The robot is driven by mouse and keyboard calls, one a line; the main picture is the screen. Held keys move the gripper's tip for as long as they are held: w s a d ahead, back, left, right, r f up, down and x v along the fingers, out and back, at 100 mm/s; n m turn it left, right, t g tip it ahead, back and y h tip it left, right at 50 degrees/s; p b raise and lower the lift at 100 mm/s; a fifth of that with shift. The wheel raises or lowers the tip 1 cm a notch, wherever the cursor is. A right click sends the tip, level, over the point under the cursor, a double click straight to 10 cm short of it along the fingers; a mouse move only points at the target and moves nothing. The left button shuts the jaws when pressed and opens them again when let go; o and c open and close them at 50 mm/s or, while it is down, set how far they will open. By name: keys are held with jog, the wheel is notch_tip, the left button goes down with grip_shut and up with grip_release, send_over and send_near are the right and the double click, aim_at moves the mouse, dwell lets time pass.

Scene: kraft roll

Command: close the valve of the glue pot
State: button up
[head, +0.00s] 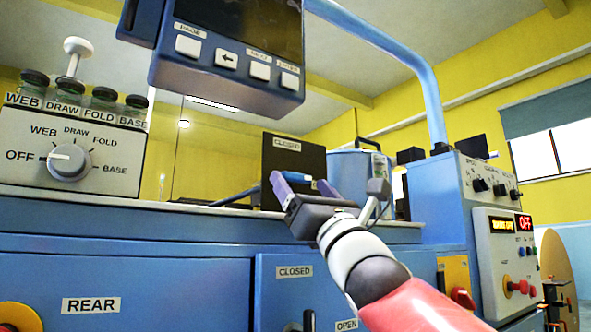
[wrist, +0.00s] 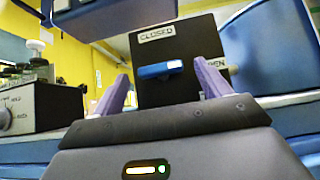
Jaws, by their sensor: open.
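The glue pot (head: 352,168) is a blue cylinder on the machine top, and its blue side fills the right of the wrist view (wrist: 275,60). Beside it stands a black plate (head: 290,152) with a CLOSED label at its top. In the wrist view, a blue valve handle (wrist: 160,69) lies about level in front of the plate (wrist: 185,50), with a partly hidden OPEN label (wrist: 213,71) to its right. My gripper (head: 303,186) is open, its purple fingers on either side of the handle in the wrist view (wrist: 161,80). I cannot tell whether they touch it.
A grey selector box (head: 70,150) with a dial and several jars stands at the left. A screen unit (head: 230,55) hangs above. A control panel (head: 505,260) is at the right. Another CLOSED and OPEN marked lever (head: 309,320) sits on the front panel below.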

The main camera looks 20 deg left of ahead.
aim_at(299, 180)
jog(key=shift+p+x, duration=0.65)
jog(key=shift+x, duration=1.1)
jog(key=shift+c, duration=0.2)
jog(key=c, duration=0.9)
